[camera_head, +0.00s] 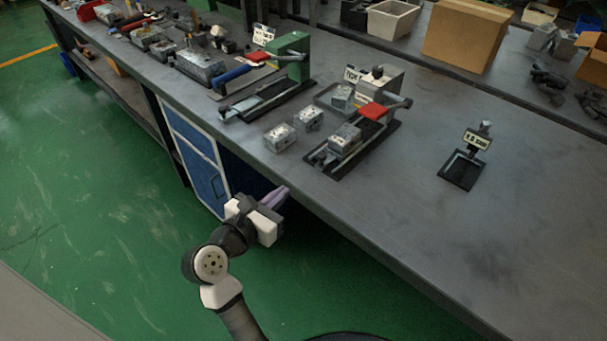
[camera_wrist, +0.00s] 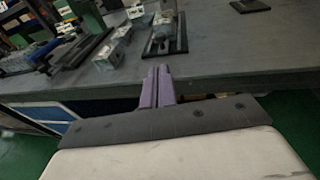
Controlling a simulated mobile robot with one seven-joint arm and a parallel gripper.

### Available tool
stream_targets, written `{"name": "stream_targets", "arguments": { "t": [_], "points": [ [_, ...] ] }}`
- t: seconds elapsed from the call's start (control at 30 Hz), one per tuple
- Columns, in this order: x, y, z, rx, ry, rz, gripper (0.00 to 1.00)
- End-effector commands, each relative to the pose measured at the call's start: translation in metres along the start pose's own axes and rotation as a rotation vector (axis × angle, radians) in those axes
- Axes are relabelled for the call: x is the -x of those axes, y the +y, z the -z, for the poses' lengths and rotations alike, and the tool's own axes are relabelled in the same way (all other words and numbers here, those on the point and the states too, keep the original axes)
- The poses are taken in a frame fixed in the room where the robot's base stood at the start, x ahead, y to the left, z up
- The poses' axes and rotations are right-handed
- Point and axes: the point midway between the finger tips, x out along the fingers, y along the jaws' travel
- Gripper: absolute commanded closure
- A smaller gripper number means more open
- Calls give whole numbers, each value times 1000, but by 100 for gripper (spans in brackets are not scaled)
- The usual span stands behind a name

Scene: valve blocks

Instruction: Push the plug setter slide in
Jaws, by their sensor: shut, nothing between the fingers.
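Two slide fixtures stand on the grey bench; I cannot read their labels well enough to tell which is the plug setter. The nearer one has a grey body, a red part (camera_head: 373,111) and a black slide base (camera_head: 376,138), with a metal block (camera_head: 345,138) on its near end. It also shows in the wrist view (camera_wrist: 180,44). The other has a green upright (camera_head: 293,55) and a black base (camera_head: 252,104). My gripper (camera_head: 282,193), with purple fingers (camera_wrist: 157,74), is shut and empty, off the bench's front edge and apart from both fixtures.
Loose metal blocks (camera_head: 280,137) (camera_head: 308,118) lie between the fixtures. A grey tray (camera_head: 325,98) holds another block. A small labelled stand (camera_head: 462,170) is to the right. The bench front edge (camera_head: 370,256) lies close to my gripper. The bench's right front is clear.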

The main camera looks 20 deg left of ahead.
Motion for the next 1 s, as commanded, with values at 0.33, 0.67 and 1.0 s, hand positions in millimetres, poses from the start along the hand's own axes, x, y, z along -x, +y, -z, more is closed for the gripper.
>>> {"name": "stream_targets", "arguments": {
  "t": [0.33, 0.67, 1.0],
  "points": [
    [-68, -2, -4, 2, -4, 6, 100],
    [-123, -1, -4, 2, -3, 3, 100],
    [-134, -2, -2, 2, -5, 3, 100]
  ]
}}
